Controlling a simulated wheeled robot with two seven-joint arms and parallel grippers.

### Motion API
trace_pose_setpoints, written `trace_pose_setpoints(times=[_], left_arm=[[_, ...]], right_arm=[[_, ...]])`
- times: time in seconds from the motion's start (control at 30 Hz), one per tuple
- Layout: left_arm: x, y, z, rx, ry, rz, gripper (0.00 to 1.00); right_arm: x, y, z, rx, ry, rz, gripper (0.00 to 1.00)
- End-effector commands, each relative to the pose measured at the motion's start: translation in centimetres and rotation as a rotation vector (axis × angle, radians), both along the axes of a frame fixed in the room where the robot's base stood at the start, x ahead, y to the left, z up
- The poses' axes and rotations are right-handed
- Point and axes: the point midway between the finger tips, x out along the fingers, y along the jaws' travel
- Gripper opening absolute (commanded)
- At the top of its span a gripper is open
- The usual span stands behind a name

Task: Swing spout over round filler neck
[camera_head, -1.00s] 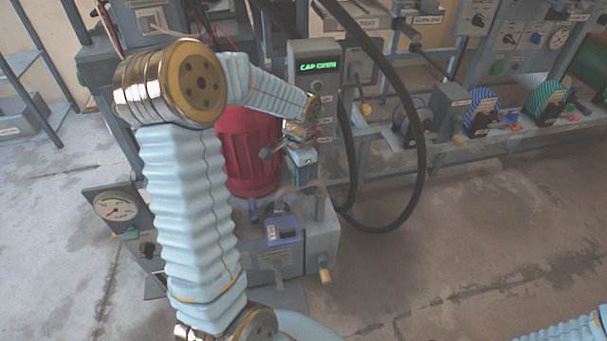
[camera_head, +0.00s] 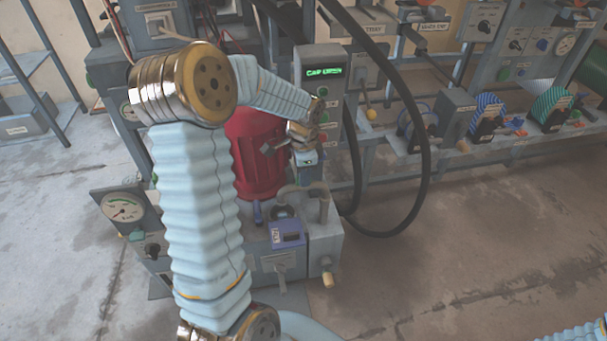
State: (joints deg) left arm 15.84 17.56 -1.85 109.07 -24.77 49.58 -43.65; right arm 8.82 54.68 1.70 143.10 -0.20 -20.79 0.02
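A curved grey spout pipe (camera_head: 304,187) arches from an upright post (camera_head: 324,209) on top of the grey pump base. Its free end is on the left side, close above a dark round opening that looks like the filler neck (camera_head: 283,212); I cannot tell whether they line up exactly. My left arm reaches in from the left, and my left gripper (camera_head: 307,177) points down at the spout, just above or touching it. Its fingers are small and partly hidden, so their opening is unclear. My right gripper is out of view.
A blue-violet box (camera_head: 287,233) sits at the front of the base. A red ribbed motor (camera_head: 256,155) stands behind my forearm. A panel with a green display (camera_head: 324,72) and thick black hoses (camera_head: 423,150) are close to the gripper. Open floor lies to the right.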

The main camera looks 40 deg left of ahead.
Motion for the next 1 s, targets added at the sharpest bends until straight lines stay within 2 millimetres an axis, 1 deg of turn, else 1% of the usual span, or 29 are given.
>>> trace_pose_setpoints(times=[0.03,0.1,0.13,0.37,0.47,0.57,0.67,0.8,0.9,1.0], left_arm=[[0.0,0.0,0.0,0.0,0.0,0.001,0.29],[0.0,0.0,0.0,-0.001,0.001,0.002,0.39],[0.0,0.0,0.0,-0.001,0.001,0.002,0.4],[-0.1,-0.1,0.0,-0.002,0.003,0.004,0.4],[0.0,0.0,0.5,-0.002,0.001,0.004,0.4],[0.0,0.0,1.8,-0.001,-0.002,0.005,0.4],[0.0,0.0,4.1,-0.001,-0.002,0.006,0.4],[0.0,0.0,7.7,-0.001,-0.003,0.004,0.4],[0.0,0.0,10.0,-0.001,-0.002,0.003,0.4],[0.0,-0.1,11.8,-0.001,-0.002,0.003,0.4]], right_arm=[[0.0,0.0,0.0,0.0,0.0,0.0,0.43],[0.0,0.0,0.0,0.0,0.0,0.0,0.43],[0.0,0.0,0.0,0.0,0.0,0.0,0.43],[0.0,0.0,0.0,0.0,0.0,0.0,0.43],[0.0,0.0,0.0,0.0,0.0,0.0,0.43],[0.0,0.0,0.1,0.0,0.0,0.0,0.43],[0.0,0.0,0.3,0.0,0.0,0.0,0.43],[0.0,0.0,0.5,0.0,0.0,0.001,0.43],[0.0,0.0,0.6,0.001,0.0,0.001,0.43],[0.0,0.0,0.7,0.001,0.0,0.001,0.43]])
